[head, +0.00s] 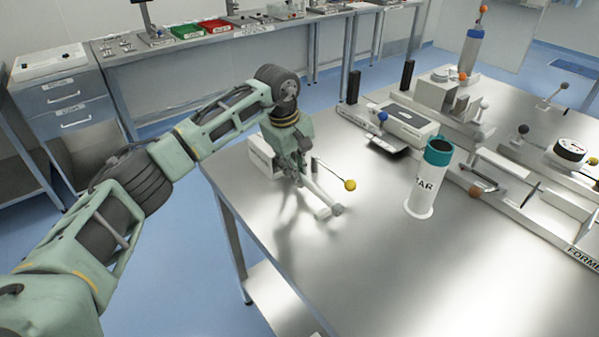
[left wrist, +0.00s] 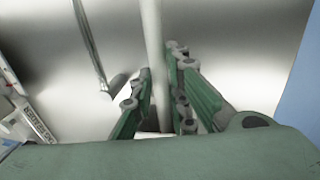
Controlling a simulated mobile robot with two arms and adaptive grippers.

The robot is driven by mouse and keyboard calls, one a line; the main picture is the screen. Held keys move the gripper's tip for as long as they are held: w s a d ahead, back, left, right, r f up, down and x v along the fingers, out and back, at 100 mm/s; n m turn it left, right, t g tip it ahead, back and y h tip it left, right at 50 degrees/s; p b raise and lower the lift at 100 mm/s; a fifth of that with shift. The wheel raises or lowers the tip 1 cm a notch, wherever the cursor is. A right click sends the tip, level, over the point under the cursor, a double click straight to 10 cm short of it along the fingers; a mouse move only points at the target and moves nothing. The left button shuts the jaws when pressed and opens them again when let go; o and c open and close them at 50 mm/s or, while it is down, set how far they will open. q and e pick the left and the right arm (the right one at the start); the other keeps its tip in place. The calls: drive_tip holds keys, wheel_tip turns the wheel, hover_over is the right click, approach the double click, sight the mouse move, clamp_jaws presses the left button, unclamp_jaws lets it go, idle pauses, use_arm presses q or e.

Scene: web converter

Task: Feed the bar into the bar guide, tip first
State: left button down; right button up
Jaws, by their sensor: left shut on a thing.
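My left gripper (head: 297,172) is shut on a pale grey bar (head: 317,194), low over the near left part of the steel table. The bar slants down to the right in the head view and ends in a darker grey tip. I cannot tell whether it touches the table. In the left wrist view the bar (left wrist: 153,40) runs between the green fingers (left wrist: 160,88) and up out of the picture. The bar guide (head: 421,190), an upright white tube with a teal open top and "AR" lettering showing, stands to the right, apart from the bar. My right gripper is not in view.
A lever with a yellow ball (head: 350,185) reaches out close beside the bar, by a white box (head: 262,157). A grey-topped unit (head: 411,121) with a blue knob stands behind the guide. The table front (head: 390,280) is clear.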

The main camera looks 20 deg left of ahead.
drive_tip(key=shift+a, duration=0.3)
use_arm(q)
drive_tip(key=shift+f+b, duration=0.3)
drive_tip(key=shift+f, duration=0.15)
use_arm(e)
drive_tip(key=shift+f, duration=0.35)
use_arm(q)
drive_tip(key=c, duration=1.6)
unclamp_jaws()
drive_tip(key=shift+r, duration=0.15)
drive_tip(key=r, duration=0.3)
drive_tip(key=s+a+r, duration=0.1)
drive_tip(key=r, duration=0.3)
drive_tip(key=s+r, duration=0.1)
drive_tip(key=r, duration=0.3)
drive_tip(key=shift+a+r, duration=0.15)
drive_tip(key=shift+r, duration=0.1)
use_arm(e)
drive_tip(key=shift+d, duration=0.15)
